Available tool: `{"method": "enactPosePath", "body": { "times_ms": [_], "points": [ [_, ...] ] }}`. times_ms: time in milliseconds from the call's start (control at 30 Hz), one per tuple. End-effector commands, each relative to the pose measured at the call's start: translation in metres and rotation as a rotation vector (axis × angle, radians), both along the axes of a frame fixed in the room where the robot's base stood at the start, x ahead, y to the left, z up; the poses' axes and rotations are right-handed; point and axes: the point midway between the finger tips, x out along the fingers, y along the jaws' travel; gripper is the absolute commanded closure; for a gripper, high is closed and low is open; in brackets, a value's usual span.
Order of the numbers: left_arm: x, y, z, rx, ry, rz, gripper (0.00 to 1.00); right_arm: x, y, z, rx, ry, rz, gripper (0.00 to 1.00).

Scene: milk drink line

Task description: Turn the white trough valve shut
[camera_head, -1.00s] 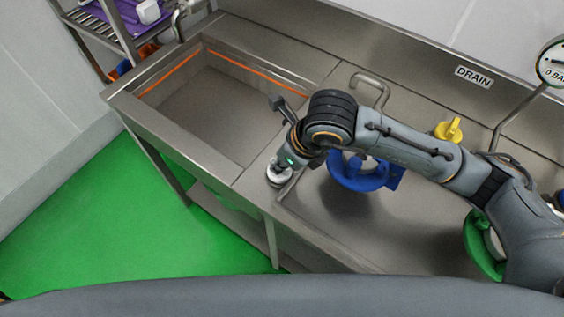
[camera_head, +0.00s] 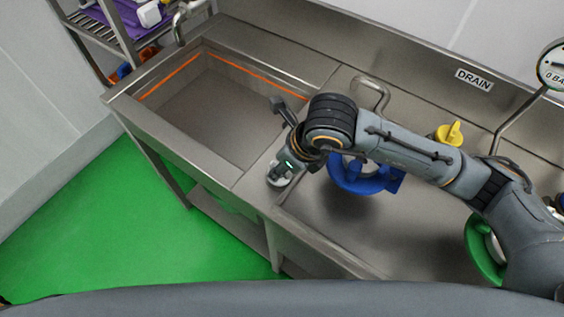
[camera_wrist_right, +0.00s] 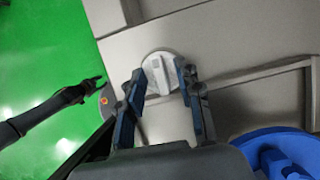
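The white trough valve (camera_head: 275,181) is a small round knob on the counter strip by the sink's front right corner. In the head view my right gripper largely covers it. In the right wrist view its pale disc with a raised bar (camera_wrist_right: 160,73) shows clearly. My right gripper (camera_wrist_right: 161,76) is open, with one fingertip on each side of the knob. I cannot tell whether the fingertips touch it. A dark arm with a small claw-like end (camera_wrist_right: 97,84), likely my left gripper, shows over the floor in the wrist view. Its opening is unclear.
A blue valve handle (camera_head: 362,181) is right of my right gripper. A yellow handle (camera_head: 449,133), a green handle (camera_head: 481,247) and a pressure gauge (camera_head: 553,66) are farther right. The sink basin (camera_head: 213,112) is empty. Green floor lies in front.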

Motion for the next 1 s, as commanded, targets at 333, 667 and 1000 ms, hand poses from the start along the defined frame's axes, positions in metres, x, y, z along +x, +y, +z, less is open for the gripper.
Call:
{"method": "enactPosePath", "body": {
  "times_ms": [333, 667, 1000],
  "points": [
    [0.001, -0.001, 0.000, -0.001, 0.000, 0.000, 0.65, -0.011, -0.016, 0.050, 0.001, -0.008, 0.001, 0.65],
    [0.001, -0.002, 0.000, -0.002, -0.001, 0.000, 0.65, -0.024, -0.034, 0.102, 0.002, -0.005, -0.001, 0.65],
    [0.001, -0.002, 0.000, -0.002, -0.001, 0.000, 0.65, -0.027, -0.037, 0.111, 0.000, -0.001, -0.001, 0.65]
  ]
}}
